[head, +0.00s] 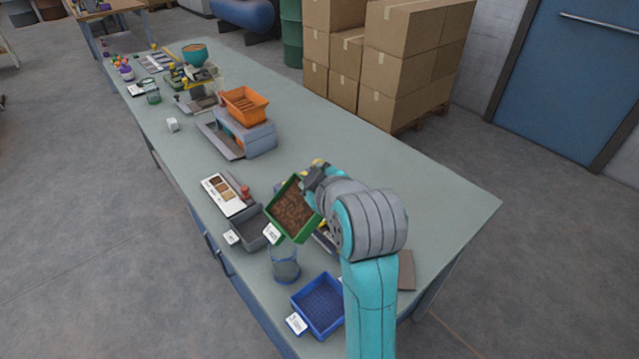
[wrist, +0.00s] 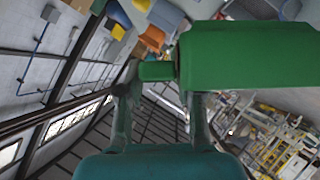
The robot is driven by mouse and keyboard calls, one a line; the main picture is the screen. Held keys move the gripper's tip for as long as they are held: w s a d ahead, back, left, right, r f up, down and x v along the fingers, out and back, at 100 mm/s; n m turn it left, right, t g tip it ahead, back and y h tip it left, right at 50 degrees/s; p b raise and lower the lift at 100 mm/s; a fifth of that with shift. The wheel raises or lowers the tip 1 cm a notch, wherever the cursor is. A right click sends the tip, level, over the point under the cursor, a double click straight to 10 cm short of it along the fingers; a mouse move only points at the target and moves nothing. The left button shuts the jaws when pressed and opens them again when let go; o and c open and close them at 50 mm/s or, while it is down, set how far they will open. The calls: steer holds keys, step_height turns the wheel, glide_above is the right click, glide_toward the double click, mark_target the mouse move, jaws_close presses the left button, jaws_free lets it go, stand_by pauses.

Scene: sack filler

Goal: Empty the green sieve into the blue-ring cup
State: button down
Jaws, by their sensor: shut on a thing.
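The green sieve (head: 293,208) is held up over the near part of the bench, tilted, with brown grainy material inside. In the wrist view the green sieve (wrist: 248,62) shows its underside or outer wall, and its handle (wrist: 157,71) sits between my fingers. My gripper (wrist: 160,82) is shut on that handle; in the head view my gripper (head: 318,180) is partly hidden behind the sieve and arm. A clear cup with a blue ring (head: 285,265) stands upright on the bench just below the sieve's lower edge. It looks empty, though its inside is hard to make out.
A blue mesh tray (head: 319,305) stands right of the cup, and a dark grey tray (head: 253,226) behind it to the left. A sample card (head: 223,194) lies farther back. A grey machine with an orange hopper (head: 245,104) stands mid-bench.

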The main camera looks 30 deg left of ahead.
steer(key=shift+s+a+r+n+t, duration=0.3)
steer(key=shift+s+r+n+t, duration=0.4)
steer(key=shift+r+t, duration=0.15)
steer(key=shift+s+a+r+n+t, duration=0.3)
steer(key=shift+s+r+n+t, duration=0.25)
steer(key=shift+s+n+t, duration=0.25)
steer(key=s+a+f+n+t+y, duration=0.1)
steer(key=s+a+n+t+y, duration=0.1)
steer(key=s+n, duration=0.3)
steer(key=s+a+f+n+t+y, duration=0.2)
steer(key=s+n+t+y, duration=0.1)
steer(key=s+n, duration=0.3)
steer(key=shift+s+a+n, duration=0.25)
steer(key=shift+a+n, duration=0.15)
steer(key=shift+n, duration=0.2)
